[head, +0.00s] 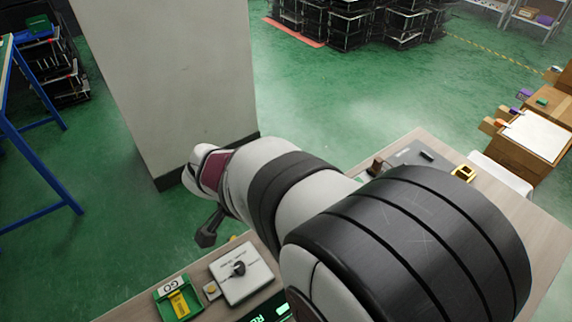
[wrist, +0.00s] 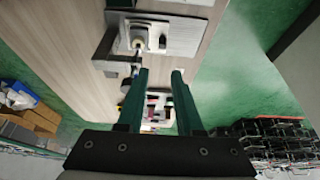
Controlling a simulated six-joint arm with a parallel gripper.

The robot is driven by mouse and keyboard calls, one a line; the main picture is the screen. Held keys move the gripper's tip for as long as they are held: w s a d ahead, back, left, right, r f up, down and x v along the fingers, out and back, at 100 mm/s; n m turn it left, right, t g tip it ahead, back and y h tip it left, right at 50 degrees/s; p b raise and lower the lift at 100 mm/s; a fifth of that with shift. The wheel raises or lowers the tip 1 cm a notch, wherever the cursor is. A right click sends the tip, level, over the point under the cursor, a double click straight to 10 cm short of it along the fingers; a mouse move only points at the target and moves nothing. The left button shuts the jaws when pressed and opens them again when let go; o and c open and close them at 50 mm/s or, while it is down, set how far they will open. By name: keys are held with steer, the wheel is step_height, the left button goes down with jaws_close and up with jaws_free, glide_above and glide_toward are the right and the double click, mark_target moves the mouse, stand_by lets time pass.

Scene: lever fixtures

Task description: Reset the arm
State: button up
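My gripper (wrist: 158,73) is open in the wrist view, with its two dark green fingers apart and nothing held between them. A metal plate fixture with a rounded knob or lever part (wrist: 143,40) lies on the table beyond the fingertips, apart from them. In the head view, my arm reaches across the table to the left, and a dark end part (head: 208,232) hangs by the table's far edge. A pale box with a black knob (head: 238,268) stands on the table near the bottom. My arm hides the middle of the table.
A green tray with a yellow piece (head: 178,300) sits left of the box. A grey plate with a black handle (head: 426,157) and a yellow fixture (head: 465,173) are at the table's right end. A pale pillar (head: 170,90) stands behind my arm.

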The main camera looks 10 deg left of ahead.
stand_by(0.3)
steer(key=s+d+r+n+g+y, duration=0.1)
steer(key=s+d+r+g, duration=0.1)
steer(key=s+d, duration=0.45)
steer(key=s+d+r+n+g+y, duration=0.1)
steer(key=s+d+r+y, duration=0.15)
steer(key=s+d, duration=0.4)
steer(key=shift+n+y, duration=0.7)
steer(key=shift+y, duration=0.05)
steer(key=s, duration=0.1)
steer(key=s+d, duration=0.1)
steer(key=s, duration=0.3)
steer(key=shift+s+d+f, duration=0.1)
steer(key=shift+s+d, duration=0.1)
steer(key=shift+d, duration=0.05)
